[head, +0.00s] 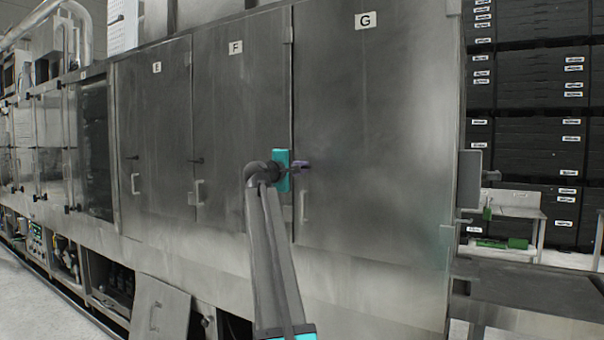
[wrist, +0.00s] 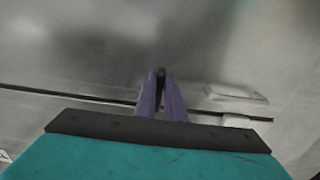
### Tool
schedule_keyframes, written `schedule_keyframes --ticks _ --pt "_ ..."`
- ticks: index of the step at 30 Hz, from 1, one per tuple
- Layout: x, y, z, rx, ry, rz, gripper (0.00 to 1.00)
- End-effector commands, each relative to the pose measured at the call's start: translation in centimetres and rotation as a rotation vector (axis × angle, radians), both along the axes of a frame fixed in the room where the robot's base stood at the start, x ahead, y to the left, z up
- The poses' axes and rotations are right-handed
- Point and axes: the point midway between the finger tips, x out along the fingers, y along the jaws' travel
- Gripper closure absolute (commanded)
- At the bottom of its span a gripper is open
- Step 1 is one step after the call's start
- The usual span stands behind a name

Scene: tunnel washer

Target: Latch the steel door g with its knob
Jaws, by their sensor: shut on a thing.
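Steel door G (head: 385,130) is the large grey panel under the "G" label in the head view. It looks closed against the washer front, with a narrow dark seam along its left edge. My gripper (head: 308,166) has purple fingers at the door's left edge, at mid height. In the wrist view the fingers (wrist: 161,82) are close together, shut on the small dark knob (wrist: 161,72), of which only the tip shows between them. The knob's angle is hard to tell. The door's pull handle (head: 304,207) is just below the gripper.
Doors F (head: 238,120) and E (head: 153,150) are to the left and look closed, each with a dark knob and handle. A loose panel (head: 160,309) leans low at the left. Black drawer racks (head: 527,100) and a bench (head: 510,204) stand at the right.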

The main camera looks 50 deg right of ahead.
Motion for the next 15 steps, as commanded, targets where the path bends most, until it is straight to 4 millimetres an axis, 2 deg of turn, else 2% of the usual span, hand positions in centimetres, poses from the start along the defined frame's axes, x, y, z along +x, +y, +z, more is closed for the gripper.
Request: schedule_keyframes --ticks 14,15 --pt "-0.10 -0.05 -0.08 0.007 -0.018 -0.002 1.00" --pt "-0.09 -0.04 -0.09 0.007 -0.018 -0.002 0.84"
